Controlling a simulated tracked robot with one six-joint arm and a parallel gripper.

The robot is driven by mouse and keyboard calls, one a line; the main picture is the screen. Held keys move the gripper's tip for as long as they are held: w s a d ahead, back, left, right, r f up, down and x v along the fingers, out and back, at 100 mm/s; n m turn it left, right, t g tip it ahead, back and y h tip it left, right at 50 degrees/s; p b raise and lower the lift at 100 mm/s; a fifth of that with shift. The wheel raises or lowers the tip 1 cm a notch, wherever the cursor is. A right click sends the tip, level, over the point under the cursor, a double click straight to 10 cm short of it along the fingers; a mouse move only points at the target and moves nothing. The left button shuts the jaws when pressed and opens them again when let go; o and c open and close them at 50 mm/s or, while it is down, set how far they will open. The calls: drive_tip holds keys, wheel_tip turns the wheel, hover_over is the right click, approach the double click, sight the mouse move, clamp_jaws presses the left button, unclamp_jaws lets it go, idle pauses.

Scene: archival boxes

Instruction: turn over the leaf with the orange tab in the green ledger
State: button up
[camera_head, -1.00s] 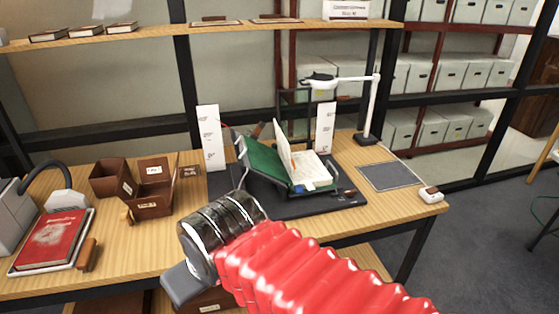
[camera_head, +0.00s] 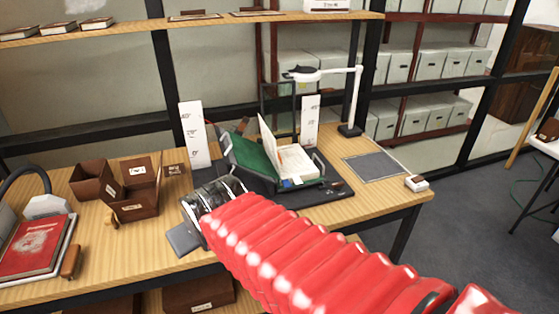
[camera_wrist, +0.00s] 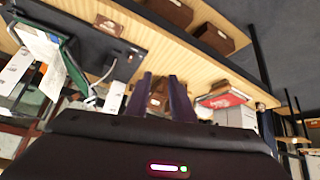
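The green ledger (camera_head: 250,154) lies open on a dark cradle on the table, with a pale leaf (camera_head: 268,139) standing up near its middle and white pages (camera_head: 297,163) to the right. I cannot make out the orange tab for certain. In the wrist view the ledger's green cover (camera_wrist: 73,68) shows at the upper left, tilted. My gripper (camera_wrist: 160,88) shows two dark fingers apart, with nothing held between them. The gripper is away from the ledger, pointing toward brown boxes in the background.
White marked boards (camera_head: 195,135) (camera_head: 310,122) stand behind the ledger, and a white lamp (camera_head: 350,128) at the right. Open brown boxes (camera_head: 135,190) and a red book (camera_head: 35,246) are to the left. A grey mat (camera_head: 375,167) lies at the right.

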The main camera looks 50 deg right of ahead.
drive_tip(key=w+d+f+m+t+h, duration=0.15)
drive_tip(key=w+d, duration=0.25)
drive_tip(key=d, duration=0.6)
drive_tip(key=w+d+f+t+h, duration=0.25)
drive_tip(key=w+d, duration=0.25)
drive_tip(key=d, duration=0.6)
drive_tip(key=s+d+f+m+t+h, duration=0.1)
drive_tip(key=s+d+f+t+h, duration=0.2)
drive_tip(key=s+d, duration=0.4)
drive_tip(key=d+f+t, duration=0.1)
drive_tip(key=d, duration=0.4)
drive_tip(key=shift+d+m, duration=0.25)
drive_tip(key=shift+m, duration=0.1)
drive_tip(key=shift+w, duration=0.1)
